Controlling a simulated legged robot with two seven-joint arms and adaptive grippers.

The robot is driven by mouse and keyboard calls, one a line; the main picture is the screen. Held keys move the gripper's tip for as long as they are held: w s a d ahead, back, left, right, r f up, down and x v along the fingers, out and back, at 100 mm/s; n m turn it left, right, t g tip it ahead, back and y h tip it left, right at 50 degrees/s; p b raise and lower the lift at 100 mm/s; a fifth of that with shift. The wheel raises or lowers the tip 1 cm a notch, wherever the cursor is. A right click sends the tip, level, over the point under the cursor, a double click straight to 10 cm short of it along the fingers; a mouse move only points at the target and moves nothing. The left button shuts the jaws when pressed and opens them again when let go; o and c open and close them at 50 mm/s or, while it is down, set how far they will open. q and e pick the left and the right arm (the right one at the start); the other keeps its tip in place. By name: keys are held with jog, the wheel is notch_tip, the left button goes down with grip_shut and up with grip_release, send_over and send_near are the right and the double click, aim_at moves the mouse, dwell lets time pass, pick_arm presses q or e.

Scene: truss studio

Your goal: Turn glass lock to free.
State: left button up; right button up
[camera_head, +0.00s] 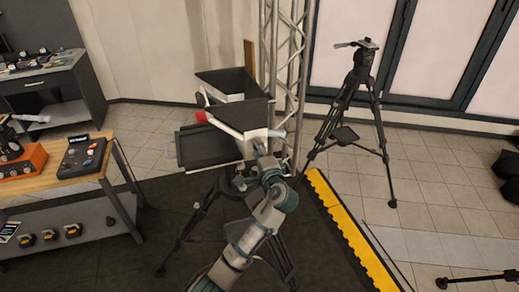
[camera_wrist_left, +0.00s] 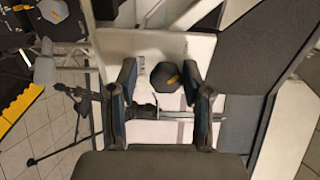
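A camera rig with black hoods (camera_head: 238,113) and a pale housing stands on a black tripod in the middle of the head view. My left gripper (camera_head: 259,146) is at the right side of this housing. I cannot tell whether either touches. The knob cannot be made out in the head view. My right gripper is not in view.
A flat black panel (camera_head: 207,147) juts left from the rig. A metal truss (camera_head: 285,60) stands close behind it. A second tripod (camera_head: 357,90) stands at right, beyond a yellow floor edge (camera_head: 345,228). A wood-topped bench (camera_head: 65,181) is at left. Another grey knob (camera_wrist_left: 49,14) shows upper left.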

pick_arm(q)
jog(key=shift+r, duration=0.15)
jog(key=v, duration=1.2)
jog(key=shift+w, duration=0.1)
